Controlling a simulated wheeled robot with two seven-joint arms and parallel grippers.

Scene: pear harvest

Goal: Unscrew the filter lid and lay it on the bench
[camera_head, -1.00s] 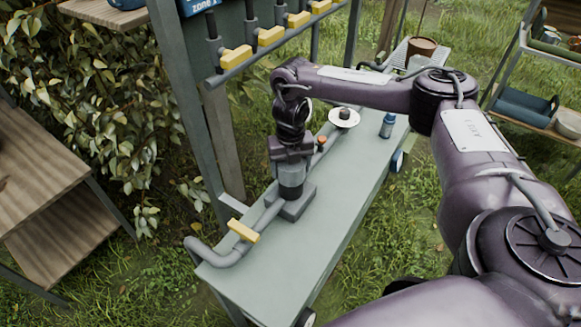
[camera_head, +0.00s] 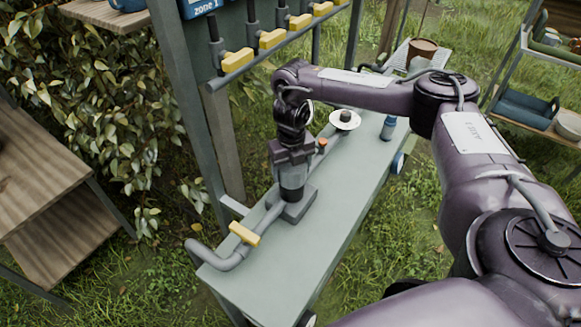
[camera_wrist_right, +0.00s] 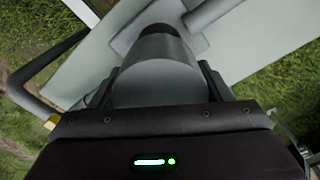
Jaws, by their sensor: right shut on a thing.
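The filter stands upright on the bench (camera_head: 268,270), on a grey block (camera_head: 299,208) in the pipe line. My right gripper (camera_head: 293,181) comes down on it from above. In the right wrist view, its two dark fingers (camera_wrist_right: 160,82) are on either side of a round grey lid (camera_wrist_right: 158,62), shut on it. The lid appears to be still at the filter; whether its thread is loose cannot be told. My left gripper is not in view.
A grey pipe (camera_head: 226,260) with a yellow valve handle (camera_head: 244,233) runs along the bench's left side. A white disc (camera_head: 345,120) and a blue bottle (camera_head: 388,126) are at the far end. The bench's right front is clear. A post (camera_head: 185,90) stands close by.

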